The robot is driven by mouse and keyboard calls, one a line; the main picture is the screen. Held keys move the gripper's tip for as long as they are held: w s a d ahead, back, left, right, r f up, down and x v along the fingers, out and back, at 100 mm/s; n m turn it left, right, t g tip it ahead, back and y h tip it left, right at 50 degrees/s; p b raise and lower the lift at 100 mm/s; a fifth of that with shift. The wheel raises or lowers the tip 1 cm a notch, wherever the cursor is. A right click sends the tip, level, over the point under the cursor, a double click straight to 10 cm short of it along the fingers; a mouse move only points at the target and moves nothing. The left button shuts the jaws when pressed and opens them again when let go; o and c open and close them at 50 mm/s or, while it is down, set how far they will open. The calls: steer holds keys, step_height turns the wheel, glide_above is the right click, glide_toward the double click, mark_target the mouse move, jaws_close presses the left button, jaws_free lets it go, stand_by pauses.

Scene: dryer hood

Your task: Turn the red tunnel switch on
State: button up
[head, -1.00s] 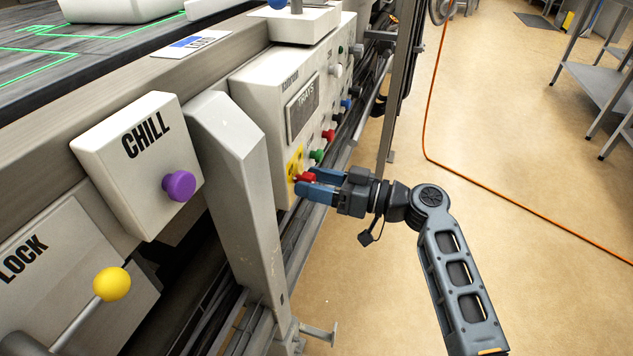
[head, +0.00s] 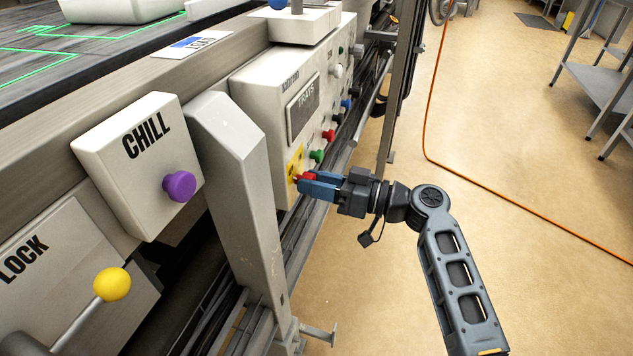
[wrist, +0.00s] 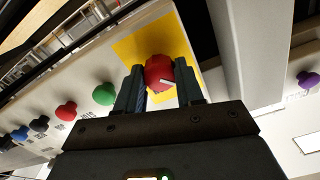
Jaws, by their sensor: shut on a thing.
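The red switch (head: 305,177) is a knob on a yellow plate (head: 295,162) at the lower near corner of the white control panel. In the wrist view the red knob (wrist: 160,74) sits between my two fingers, with a pale pointer mark on its face, slanted a little from level. My gripper (head: 312,182) reaches the panel from the right and is shut on the red knob. In the wrist view my gripper (wrist: 161,90) has a finger on each side of it. The fingers partly hide the knob in the head view.
A green knob (head: 317,156) and another red knob (head: 328,135) sit close by on the same panel. A slanted metal post (head: 240,190) stands left of the panel, then the CHILL box with a purple knob (head: 179,186). Open floor (head: 360,290) lies to the right.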

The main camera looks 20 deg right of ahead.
steer(key=shift+d+m+p, duration=0.1)
steer(key=shift+m+p, duration=3.6)
steer(key=shift+m, duration=5)
steer(key=shift+f+m, duration=0.15)
steer(key=shift+m, duration=0.15)
steer(key=o, duration=1)
steer(key=shift+o, duration=0.2)
